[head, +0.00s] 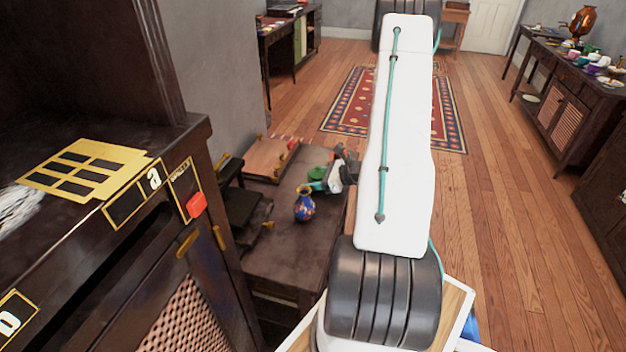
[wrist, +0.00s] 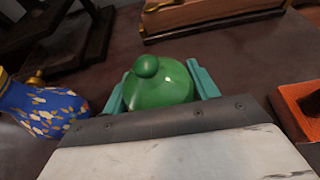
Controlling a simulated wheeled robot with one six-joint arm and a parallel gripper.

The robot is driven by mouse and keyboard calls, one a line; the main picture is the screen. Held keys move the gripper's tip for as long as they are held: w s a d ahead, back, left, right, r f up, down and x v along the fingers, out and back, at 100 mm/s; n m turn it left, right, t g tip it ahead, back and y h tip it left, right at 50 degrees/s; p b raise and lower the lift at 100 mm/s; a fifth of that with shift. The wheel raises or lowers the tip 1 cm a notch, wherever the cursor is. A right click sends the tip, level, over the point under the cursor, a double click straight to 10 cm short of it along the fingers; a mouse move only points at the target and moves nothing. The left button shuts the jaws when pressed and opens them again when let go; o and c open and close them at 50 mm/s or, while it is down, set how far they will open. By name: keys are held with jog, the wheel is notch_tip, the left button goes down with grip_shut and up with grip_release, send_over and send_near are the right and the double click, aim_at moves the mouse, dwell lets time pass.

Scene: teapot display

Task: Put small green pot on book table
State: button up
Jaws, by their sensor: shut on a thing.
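The small green pot (wrist: 162,86) sits between the teal fingers of my gripper (wrist: 160,88) in the wrist view. Its round lid knob points up, and its lower part is hidden behind the gripper body. In the head view the green pot (head: 317,174) shows as a small patch beside my gripper (head: 318,185), over a dark table (head: 290,230). My gripper is shut on the pot. I cannot tell whether the pot touches the tabletop. No label marks which surface is the book table.
A blue and gold vase (head: 304,204) stands close by, left of the gripper in the wrist view (wrist: 45,105). Dark stands (head: 245,210) and a wooden box (head: 270,158) are on the same table. An orange-red block (wrist: 300,105) lies to the right. A cabinet (head: 190,240) is at left.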

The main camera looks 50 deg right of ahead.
jog(key=shift+f, duration=0.15)
jog(key=o, duration=1.1)
jog(key=shift+s+d+r, duration=0.1)
jog(key=shift+r, duration=0.15)
jog(key=v, duration=1.1)
jog(key=shift+s+d, duration=0.1)
jog(key=shift+s, duration=0.2)
jog(key=shift+r, duration=0.1)
